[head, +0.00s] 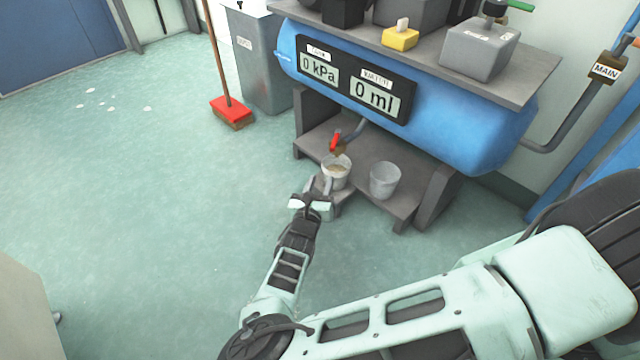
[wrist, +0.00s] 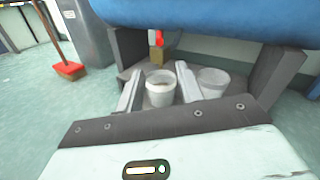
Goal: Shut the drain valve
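The drain valve has a red handle (head: 336,138) and a small brass body, on a pipe under the blue tank (head: 440,118). In the wrist view the red handle (wrist: 157,38) points up above the brass body (wrist: 157,56). A whitish cup (head: 336,172) with brownish contents stands below the valve. My gripper (head: 322,183) is low, in front of this cup. In the wrist view my gripper (wrist: 159,68) is open, its two fingers apart, with the cup (wrist: 160,90) and valve showing between them. The fingers look clear of the valve; whether they touch the cup I cannot tell.
A second, empty-looking cup (head: 384,180) stands to the right on the grey stand (head: 404,212). The tank display (head: 355,82) reads 0 kPa and 0 ml. A red broom (head: 231,111) and metal bin (head: 262,65) stand left. The floor at left is mostly clear.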

